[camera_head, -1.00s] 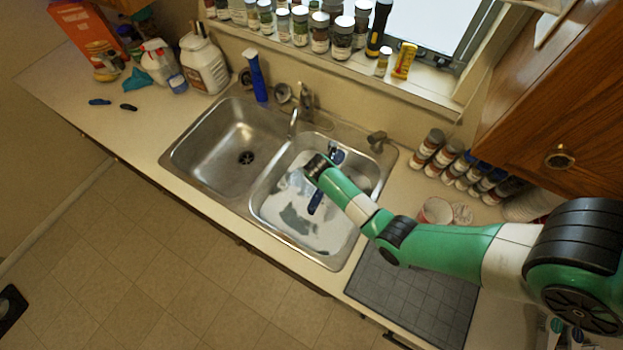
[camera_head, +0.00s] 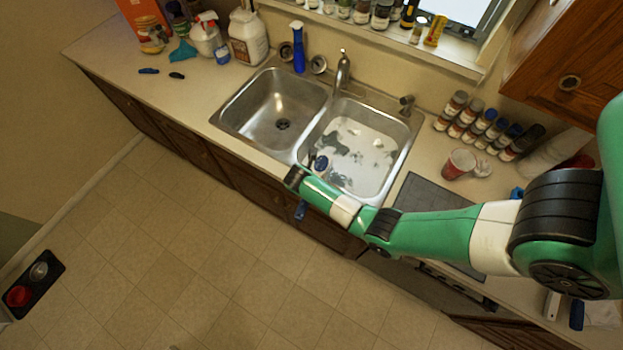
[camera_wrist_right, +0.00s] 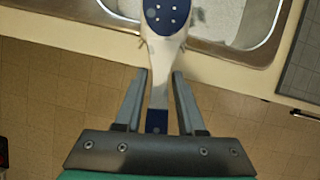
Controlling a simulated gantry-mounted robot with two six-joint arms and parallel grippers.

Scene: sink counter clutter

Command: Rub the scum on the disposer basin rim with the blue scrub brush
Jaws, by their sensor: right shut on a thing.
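My right gripper (camera_head: 307,170) is shut on the blue scrub brush (camera_head: 320,163), in front of the counter's front edge near the right basin. In the right wrist view, its fingers (camera_wrist_right: 160,80) flank the brush's pale handle, and the blue brush head (camera_wrist_right: 166,16) points away toward the sink edge. The right basin (camera_head: 395,165) holds whitish cloudy contents with grey patches. The left basin (camera_head: 255,108) is empty, with a dark drain. I cannot tell which basin has the disposer, or make out distinct scum on the rim. My left gripper is out of view.
The faucet (camera_head: 343,70) stands behind the basins, with a blue bottle (camera_head: 298,48) to its left. Several spice jars (camera_head: 484,126) and a red cup (camera_head: 459,164) stand right of the sink. A dark mat (camera_head: 428,194) lies beside the right basin.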

